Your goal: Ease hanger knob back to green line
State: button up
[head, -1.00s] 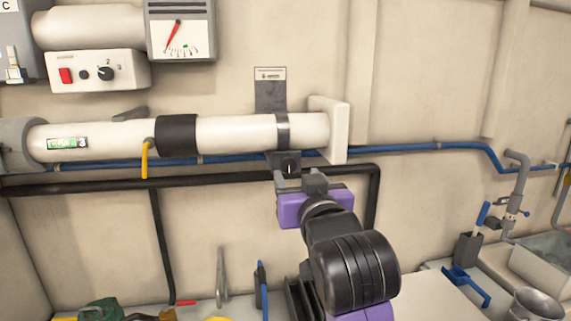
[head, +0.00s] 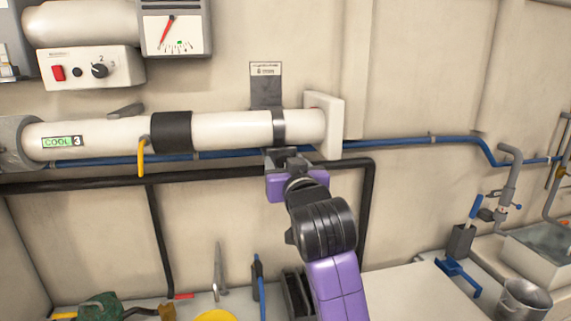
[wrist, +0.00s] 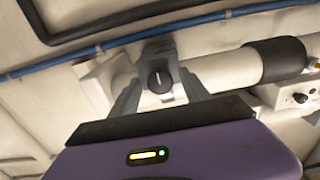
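The hanger knob (wrist: 159,81) is a round black knob with a white pointer mark, which stands about upright in the wrist view. It sits on a grey hanger bracket below the white pipe (head: 230,132). My gripper (wrist: 158,78) is open, its grey fingers on either side of the knob with visible gaps. In the head view my gripper (head: 288,160) is right under the hanger strap (head: 278,126) and hides the knob. The gauge (head: 176,28) at upper left has a red needle (head: 166,30) pointing left of a small green mark (head: 180,43).
A blue pipe (head: 400,141) and a black pipe (head: 120,183) run along the wall near my gripper. A white control box (head: 90,68) hangs at upper left. Tools and a bucket (head: 525,298) stand on the bench below.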

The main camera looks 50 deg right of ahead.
grip_shut()
jog(key=n+p, duration=0.2)
jog(key=shift+r+n, duration=0.1)
jog(key=shift+n, duration=0.9)
jog(key=shift+o, duration=0.5)
grip_release()
